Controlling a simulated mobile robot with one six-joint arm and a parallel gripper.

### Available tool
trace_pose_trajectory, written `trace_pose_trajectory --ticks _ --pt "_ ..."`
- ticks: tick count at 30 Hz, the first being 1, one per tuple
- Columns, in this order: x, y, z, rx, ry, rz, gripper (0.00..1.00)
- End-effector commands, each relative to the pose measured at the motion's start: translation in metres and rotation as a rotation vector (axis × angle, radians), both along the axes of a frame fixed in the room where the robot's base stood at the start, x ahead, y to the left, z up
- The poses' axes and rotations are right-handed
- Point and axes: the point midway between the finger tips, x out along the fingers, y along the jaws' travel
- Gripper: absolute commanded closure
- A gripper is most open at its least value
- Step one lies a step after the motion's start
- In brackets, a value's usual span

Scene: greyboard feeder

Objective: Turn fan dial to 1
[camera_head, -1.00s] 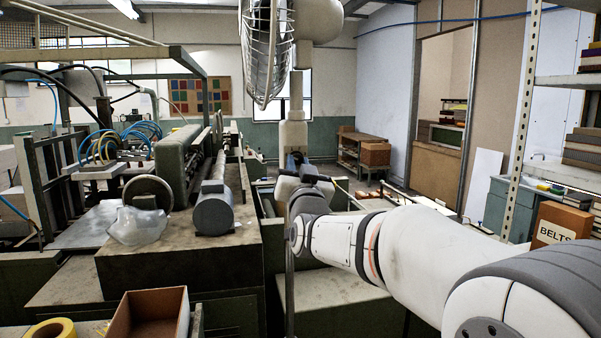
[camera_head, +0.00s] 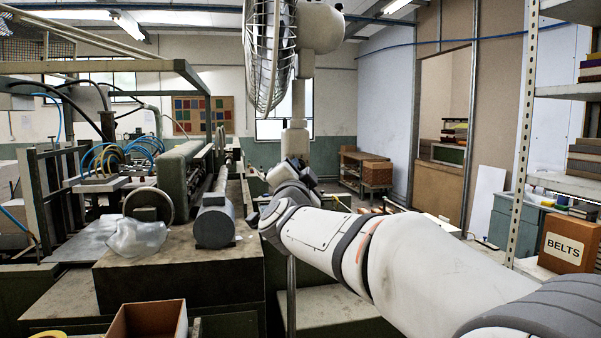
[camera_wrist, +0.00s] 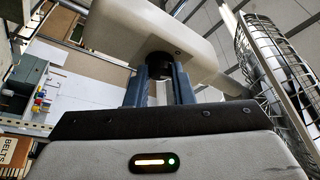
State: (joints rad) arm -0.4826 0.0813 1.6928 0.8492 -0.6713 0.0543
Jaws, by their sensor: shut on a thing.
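The fan stands ahead on a pole, with its wire cage (camera_head: 268,55) at the top of the head view; the cage also shows at the right of the wrist view (camera_wrist: 268,75). Its beige control box (camera_wrist: 145,28) fills the upper middle of the wrist view. A black dial (camera_wrist: 159,58) sits on the box. My gripper (camera_wrist: 159,72) has its two blue fingers on either side of the dial and is shut on it. The dial's markings and pointer cannot be read. In the head view my own wrist mostly hides the dial and fingertips.
A machine bench (camera_head: 180,262) with a grey cylinder (camera_head: 214,222) and a crumpled clear bag (camera_head: 137,240) stands left of my arm. An open cardboard box (camera_head: 150,320) is at the front. A shelf rack with a BELTS box (camera_head: 567,240) stands at the right.

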Motion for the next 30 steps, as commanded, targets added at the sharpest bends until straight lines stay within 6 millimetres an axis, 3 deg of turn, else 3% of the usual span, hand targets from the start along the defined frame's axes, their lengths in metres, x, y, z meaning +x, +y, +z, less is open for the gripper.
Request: trace_pose_trajectory --ticks 16,17,18,24,30 --pt "0.0 0.0004 0.0006 0.03 0.008 0.001 1.0" --pt "0.0 0.0004 0.0006 0.03 0.008 0.001 0.78" --pt "0.0 0.0004 0.0006 0.03 0.008 0.001 0.75" --pt "-0.0001 0.0004 0.0005 0.03 0.008 0.001 0.58" --pt "-0.0002 0.0006 0.0005 0.03 0.008 0.001 0.57"
